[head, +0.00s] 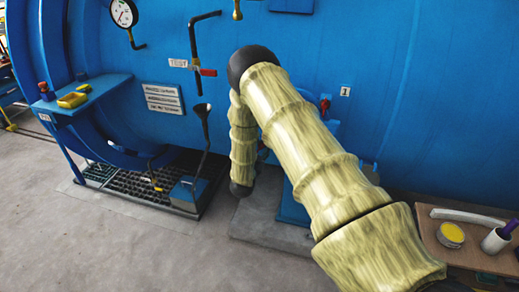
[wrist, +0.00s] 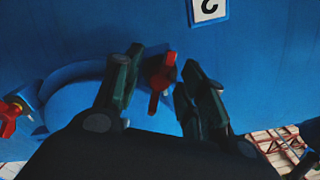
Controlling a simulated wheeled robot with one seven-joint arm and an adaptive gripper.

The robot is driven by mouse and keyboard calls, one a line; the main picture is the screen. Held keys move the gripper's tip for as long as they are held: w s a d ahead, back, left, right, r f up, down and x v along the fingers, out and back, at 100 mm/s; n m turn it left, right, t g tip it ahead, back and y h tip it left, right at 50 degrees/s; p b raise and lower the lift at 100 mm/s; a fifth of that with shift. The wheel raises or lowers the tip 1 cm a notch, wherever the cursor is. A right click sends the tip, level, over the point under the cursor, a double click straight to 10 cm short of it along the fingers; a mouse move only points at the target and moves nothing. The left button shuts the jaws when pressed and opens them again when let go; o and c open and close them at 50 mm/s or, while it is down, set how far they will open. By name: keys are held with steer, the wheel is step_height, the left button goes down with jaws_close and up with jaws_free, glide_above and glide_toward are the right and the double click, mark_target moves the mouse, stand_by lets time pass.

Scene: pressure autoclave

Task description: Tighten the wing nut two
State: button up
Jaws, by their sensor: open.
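A red wing nut (wrist: 161,76) shows in the wrist view against a round blue cover (wrist: 85,108), below a white plate marked 2 (wrist: 208,9), which appears upside down. My gripper (wrist: 163,58) is open, with one dark green finger on each side of this nut. A gap shows between the nut and the left finger; the right finger is closer, and I cannot tell if it touches. In the head view my arm hides the gripper and this nut.
Another red wing nut (wrist: 8,119) is at the wrist view's left edge. In the head view, a plate marked 1 (head: 345,91) is on the blue vessel (head: 450,110). A wooden bench (head: 445,250) with a yellow tin (head: 451,234) stands at right. Floor at lower left is clear.

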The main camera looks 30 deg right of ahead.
jaws_close()
